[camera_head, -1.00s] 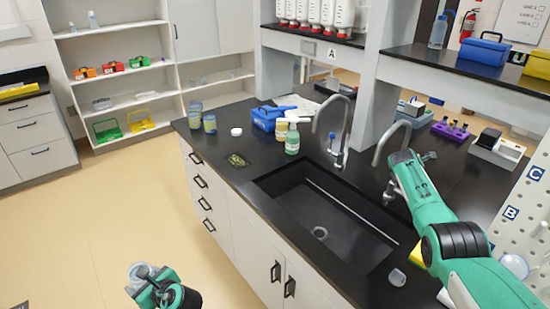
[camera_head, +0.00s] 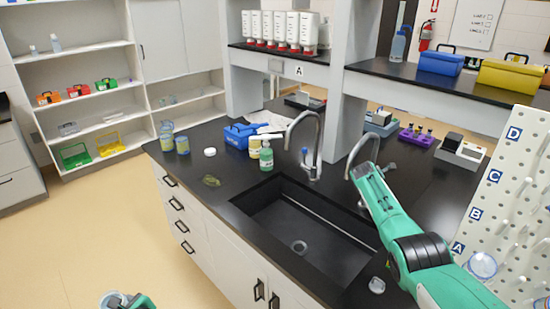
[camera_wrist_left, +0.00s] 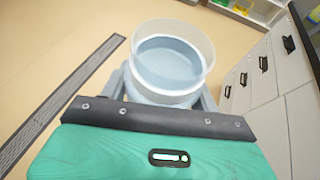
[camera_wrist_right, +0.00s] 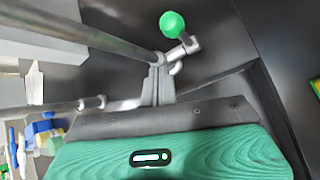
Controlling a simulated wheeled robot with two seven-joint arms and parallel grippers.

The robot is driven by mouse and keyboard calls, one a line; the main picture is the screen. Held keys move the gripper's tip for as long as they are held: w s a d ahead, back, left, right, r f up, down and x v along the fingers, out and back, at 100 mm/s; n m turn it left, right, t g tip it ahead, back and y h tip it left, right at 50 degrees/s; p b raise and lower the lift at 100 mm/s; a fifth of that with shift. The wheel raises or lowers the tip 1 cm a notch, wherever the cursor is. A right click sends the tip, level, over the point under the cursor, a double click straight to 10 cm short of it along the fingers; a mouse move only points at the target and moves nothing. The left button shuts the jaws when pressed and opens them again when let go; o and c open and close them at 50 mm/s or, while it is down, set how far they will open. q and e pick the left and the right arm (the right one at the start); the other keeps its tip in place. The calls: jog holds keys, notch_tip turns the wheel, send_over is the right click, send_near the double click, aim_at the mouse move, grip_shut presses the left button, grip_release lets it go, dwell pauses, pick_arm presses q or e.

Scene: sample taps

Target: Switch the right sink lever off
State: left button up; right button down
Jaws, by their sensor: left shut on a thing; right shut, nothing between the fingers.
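The right sink tap (camera_head: 356,155) is a curved grey spout at the right of the dark sink (camera_head: 262,205). My right gripper (camera_head: 366,172) is at this tap and partly hides its base. A small bluish fitting (camera_head: 388,168) shows just right of the gripper. In the right wrist view the shut, empty fingers (camera_wrist_right: 156,84) are close to a metal tap pipe (camera_wrist_right: 110,38) and a short stem with a green round knob (camera_wrist_right: 172,25). I cannot tell whether they touch. My left gripper (camera_head: 126,301) is shut on a clear round container (camera_wrist_left: 170,55), held over the floor.
The left tap (camera_head: 303,140) has its own lever. Green and yellow bottles (camera_head: 266,157) and a blue box (camera_head: 240,136) stand behind the sink's left end. A small clear cup (camera_head: 377,285) sits near the front edge. A pegboard (camera_head: 500,190) stands at the right.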

pick_arm(q)
jog(key=shift+s+a+f+b, duration=0.1)
jog(key=shift+a+f+b, duration=0.1)
jog(key=shift+f+b, duration=0.55)
jog(key=shift+a, duration=0.1)
jog(key=shift+r, duration=0.1)
pick_arm(e)
notch_tip(320, 180, up, 9)
jog(key=d, duration=0.1)
jog(key=shift+s, duration=0.2)
pick_arm(q)
jog(key=shift+d, duration=0.2)
pick_arm(e)
jog(key=shift+d+f, duration=0.1)
jog(key=shift+d, duration=0.05)
pick_arm(q)
jog(key=shift+a, duration=0.1)
